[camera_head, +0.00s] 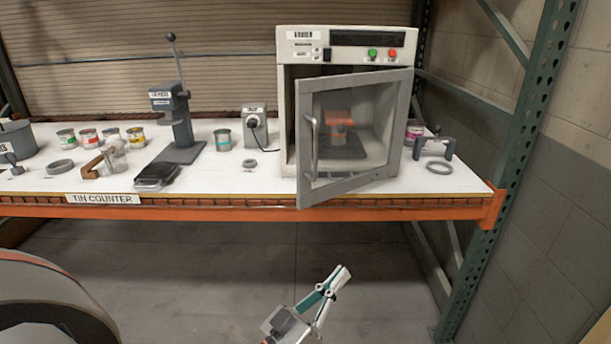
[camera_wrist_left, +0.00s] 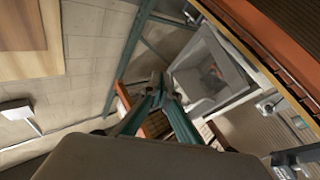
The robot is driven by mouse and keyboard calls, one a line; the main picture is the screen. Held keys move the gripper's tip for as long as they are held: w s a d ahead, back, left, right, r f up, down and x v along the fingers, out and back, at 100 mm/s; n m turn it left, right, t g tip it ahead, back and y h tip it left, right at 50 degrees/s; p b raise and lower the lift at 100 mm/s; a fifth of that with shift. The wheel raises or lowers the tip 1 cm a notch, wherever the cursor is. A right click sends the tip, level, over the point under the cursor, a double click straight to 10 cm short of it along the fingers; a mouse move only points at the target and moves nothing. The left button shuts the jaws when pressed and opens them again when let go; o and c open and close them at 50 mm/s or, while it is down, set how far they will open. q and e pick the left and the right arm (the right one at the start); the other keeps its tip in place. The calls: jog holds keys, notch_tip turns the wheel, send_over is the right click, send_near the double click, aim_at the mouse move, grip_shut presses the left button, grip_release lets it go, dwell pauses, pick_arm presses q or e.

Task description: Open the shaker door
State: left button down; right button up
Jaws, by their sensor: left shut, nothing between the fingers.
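The shaker (camera_head: 287,120) is a white cabinet on the counter, with a control panel on top. Its grey-framed glass door (camera_head: 352,188) stands partly open, with its handle side swung out towards me over the counter's front edge. The vertical handle (camera_head: 313,148) is on the door's left side. An orange clamp (camera_head: 338,122) shows through the glass. My left gripper (camera_head: 338,277) is shut and empty, low in front of the counter and apart from the door. In the left wrist view its fingers (camera_wrist_left: 162,84) are together, with the shaker (camera_wrist_left: 208,76) beyond them. My right gripper is out of view.
The counter (camera_head: 220,185) has an orange front beam (camera_head: 240,212). A lever press (camera_head: 178,115), several paint tins and a dark scale (camera_head: 157,176) stand left of the shaker. A green rack post (camera_head: 520,120) rises at right.

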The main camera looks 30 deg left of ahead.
pick_arm(q)
jog(key=w+a+r+n+g+y+b, duration=0.1)
jog(key=w+a+r+n+y, duration=0.2)
jog(key=a+r+n+y, duration=1.5)
jog(key=n+g+h+b, duration=0.2)
jog(key=n+g+h, duration=0.2)
jog(key=h, duration=0.1)
send_near(308, 176)
jog(key=w+a+r, duration=0.2)
jog(key=w+a, duration=0.3)
jog(key=a, duration=0.2)
jog(key=d, duration=0.3)
jog(key=shift+w+d+r, duration=0.2)
jog(key=shift+w, duration=0.05)
jog(key=shift+d, duration=0.2)
jog(key=shift+d, duration=0.2)
